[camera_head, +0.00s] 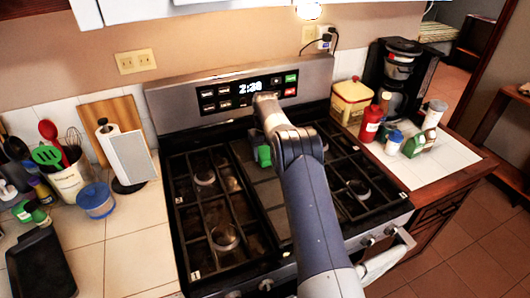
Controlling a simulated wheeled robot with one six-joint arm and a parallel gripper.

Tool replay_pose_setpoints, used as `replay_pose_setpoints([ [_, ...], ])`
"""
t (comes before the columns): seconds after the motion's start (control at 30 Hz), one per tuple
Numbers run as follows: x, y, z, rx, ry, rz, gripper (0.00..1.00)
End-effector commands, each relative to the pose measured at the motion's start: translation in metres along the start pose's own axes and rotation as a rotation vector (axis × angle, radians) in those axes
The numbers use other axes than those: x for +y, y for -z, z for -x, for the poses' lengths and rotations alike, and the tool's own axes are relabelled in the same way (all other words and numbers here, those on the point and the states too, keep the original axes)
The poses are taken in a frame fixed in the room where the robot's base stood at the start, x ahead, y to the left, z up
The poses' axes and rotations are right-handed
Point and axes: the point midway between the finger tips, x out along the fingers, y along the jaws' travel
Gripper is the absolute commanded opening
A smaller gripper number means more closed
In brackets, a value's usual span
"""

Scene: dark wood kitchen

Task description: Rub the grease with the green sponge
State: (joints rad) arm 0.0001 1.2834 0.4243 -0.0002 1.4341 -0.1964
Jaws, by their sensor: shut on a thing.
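The green sponge (264,156) shows just left of my arm, above the middle of the stove. My gripper (258,144) is mostly hidden behind my arm's wrist links and is shut on the sponge. Whether the sponge touches the stove surface cannot be told. The stove top (268,190) has black grates and a flat centre plate. Brownish patches, possibly grease (232,184), show under the left grate near the burners. My arm hides part of the centre and right of the stove.
A paper towel holder (128,160), utensil crock (72,180) and blue container (97,201) stand on the left counter. A red bottle (371,124), yellow box (351,101) and coffee maker (396,80) stand right. The stove's back panel (245,88) rises behind.

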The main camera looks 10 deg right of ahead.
Motion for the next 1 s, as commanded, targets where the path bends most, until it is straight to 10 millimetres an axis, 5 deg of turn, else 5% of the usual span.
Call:
replay_pose_setpoints([
  [1.0,0.008,0.000,-0.013,0.001,0.000,-0.002,0.37],
])
